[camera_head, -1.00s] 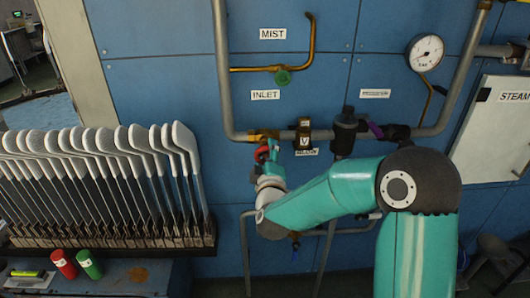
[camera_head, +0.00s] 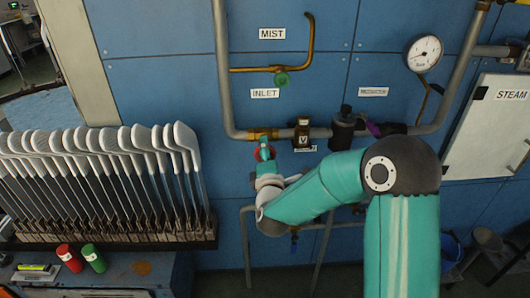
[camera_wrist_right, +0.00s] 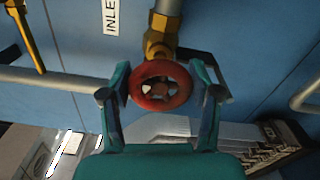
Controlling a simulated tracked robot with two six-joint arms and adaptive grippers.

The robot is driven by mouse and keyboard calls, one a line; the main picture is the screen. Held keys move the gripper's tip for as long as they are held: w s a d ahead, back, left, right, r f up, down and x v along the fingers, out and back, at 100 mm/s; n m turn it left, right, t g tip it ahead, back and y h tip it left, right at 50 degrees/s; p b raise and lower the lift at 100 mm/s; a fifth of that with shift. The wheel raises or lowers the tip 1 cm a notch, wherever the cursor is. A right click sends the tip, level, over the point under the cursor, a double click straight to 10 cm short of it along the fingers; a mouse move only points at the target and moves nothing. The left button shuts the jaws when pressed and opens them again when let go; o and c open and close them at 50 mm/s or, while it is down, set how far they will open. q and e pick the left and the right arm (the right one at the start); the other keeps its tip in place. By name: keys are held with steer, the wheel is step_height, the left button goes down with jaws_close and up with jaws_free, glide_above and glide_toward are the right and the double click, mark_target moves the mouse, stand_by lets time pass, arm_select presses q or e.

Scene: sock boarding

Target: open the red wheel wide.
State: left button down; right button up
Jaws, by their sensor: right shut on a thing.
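The red wheel (camera_wrist_right: 160,86) sits on a brass valve (camera_wrist_right: 160,36) under the INLET label, in the right wrist view. In the head view only a little of the red wheel (camera_head: 257,153) shows, below the brass valve on the grey pipe; my gripper hides the rest. My right gripper (camera_wrist_right: 160,92) has one finger on each side of the wheel and is shut on its rim. It also shows in the head view (camera_head: 264,150), reaching up to the valve from below. My left gripper is in neither view.
A green knob (camera_head: 281,79) is on the brass MIST pipe above. A rack of white sock boards (camera_head: 100,140) stands at the left, with a red can (camera_head: 69,258) and a green can (camera_head: 94,259) below. A gauge (camera_head: 424,52) and the STEAM panel (camera_head: 495,125) are at the right.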

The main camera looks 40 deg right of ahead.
steer(key=shift+a+f, duration=0.1)
steer(key=shift+f, duration=0.2)
steer(key=o, duration=1.2)
steer(key=shift+w, duration=0.1)
steer(key=shift+c, duration=0.2)
steer(key=shift+r, duration=0.15)
steer(key=v, duration=0.7)
steer(key=shift+s, duration=0.3)
